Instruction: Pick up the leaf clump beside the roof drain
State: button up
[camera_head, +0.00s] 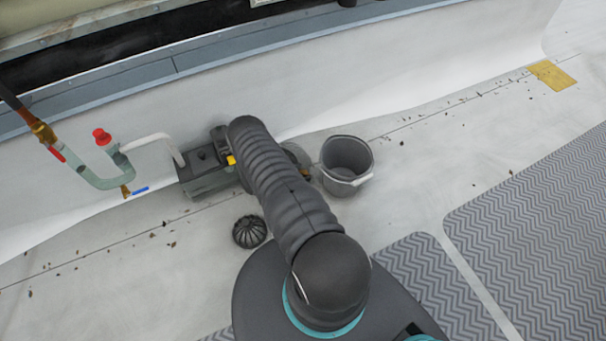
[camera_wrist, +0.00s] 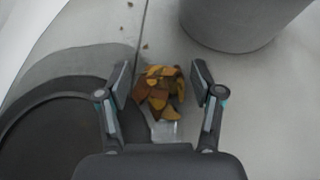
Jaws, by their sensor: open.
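The leaf clump (camera_wrist: 158,88) is a small pile of yellow, orange and brown leaves on the pale roof in the wrist view. My gripper (camera_wrist: 161,76) is open, with one finger on each side of the clump. Both fingers appear apart from the leaves. In the head view a small brown-orange bit of the clump (camera_head: 306,174) shows beside my arm; the gripper itself is mostly hidden there. A dark round recess, which looks like the roof drain (camera_wrist: 60,135), lies left of the clump in the wrist view, partly covered by my left finger.
A grey bucket (camera_head: 347,160) stands just right of the clump; its side also shows in the wrist view (camera_wrist: 240,25). A black domed strainer (camera_head: 249,231) sits left of my arm. A grey box with a hose (camera_head: 203,165) stands by the wall. Leaf bits are scattered along the seam.

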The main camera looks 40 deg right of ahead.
jog(key=shift+d+f, duration=0.15)
jog(key=shift+d, duration=0.15)
jog(key=c, duration=0.9)
